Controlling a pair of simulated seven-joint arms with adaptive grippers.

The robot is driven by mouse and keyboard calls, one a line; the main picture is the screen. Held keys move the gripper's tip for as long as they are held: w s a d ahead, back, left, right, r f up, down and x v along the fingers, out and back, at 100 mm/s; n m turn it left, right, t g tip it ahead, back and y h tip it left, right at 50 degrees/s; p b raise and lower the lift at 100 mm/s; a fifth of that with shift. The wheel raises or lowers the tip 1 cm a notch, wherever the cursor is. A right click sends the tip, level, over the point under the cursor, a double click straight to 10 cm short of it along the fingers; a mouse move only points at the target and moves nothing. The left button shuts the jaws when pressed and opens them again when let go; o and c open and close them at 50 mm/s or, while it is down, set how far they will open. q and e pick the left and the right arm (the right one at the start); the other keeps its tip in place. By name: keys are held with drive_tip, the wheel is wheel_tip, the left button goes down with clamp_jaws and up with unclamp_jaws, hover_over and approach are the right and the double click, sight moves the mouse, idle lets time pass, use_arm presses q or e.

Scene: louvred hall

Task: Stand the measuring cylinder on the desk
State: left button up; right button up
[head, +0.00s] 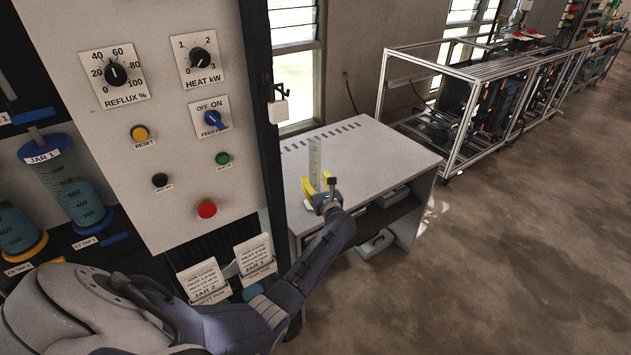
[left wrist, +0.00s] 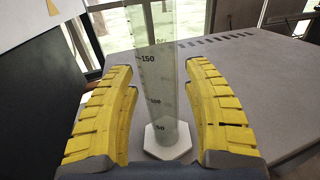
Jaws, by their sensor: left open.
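The measuring cylinder (head: 314,160) is clear, with a graduated scale and a white hexagonal foot. It stands upright on the grey desk (head: 365,151). In the left wrist view the cylinder (left wrist: 157,85) rises between the yellow fingers, and its foot (left wrist: 167,142) rests flat on the desk top (left wrist: 245,75). My left gripper (head: 319,187) is at the cylinder's lower part. In the left wrist view the left gripper (left wrist: 160,110) is open, with a gap visible on each side of the cylinder. My right gripper is not in view.
A control panel (head: 165,190) with knobs and buttons stands close left of the desk. Jars (head: 66,185) sit at the far left. A metal-framed rack (head: 465,85) stands beyond the desk. The desk top right of the cylinder is clear.

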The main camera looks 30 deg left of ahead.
use_arm(q)
drive_tip(key=shift+s+d+r, duration=0.1)
drive_tip(key=shift+r, duration=0.05)
drive_tip(key=v, duration=1.2)
drive_tip(key=s+d+f+m+t+h, duration=0.3)
drive_tip(key=d+f+m+h, duration=0.1)
drive_tip(key=f+m, duration=0.75)
drive_tip(key=s+d+f+m+t+h, duration=0.2)
drive_tip(key=d+f+m+h, duration=0.25)
drive_tip(key=f+m, duration=0.65)
drive_tip(key=s+d+f+m+g+h, duration=0.2)
drive_tip(key=s+d+f+m+h, duration=0.1)
drive_tip(key=s+f+m, duration=0.4)
drive_tip(key=s+d+f+m+g+h, duration=0.1)
drive_tip(key=s+d+f+m+h, duration=0.1)
drive_tip(key=s+f+m, duration=0.5)
drive_tip(key=s+f+m+g+h, duration=0.2)
drive_tip(key=s+f+m+g, duration=0.5)
drive_tip(key=s+f, duration=1.25)
drive_tip(key=s+a+f+m+g, duration=0.1)
drive_tip(key=s+m, duration=0.1)
drive_tip(key=s, duration=0.5)
drive_tip(key=s+a+f+m+g+y, duration=0.1)
drive_tip(key=s+m+g, duration=0.1)
drive_tip(key=s, duration=0.6)
drive_tip(key=s+a+f+m+g, duration=0.1)
drive_tip(key=s+m+g, duration=0.1)
drive_tip(key=s, duration=0.6)
drive_tip(key=shift+a+f, duration=0.3)
drive_tip(key=shift+a, duration=0.05)
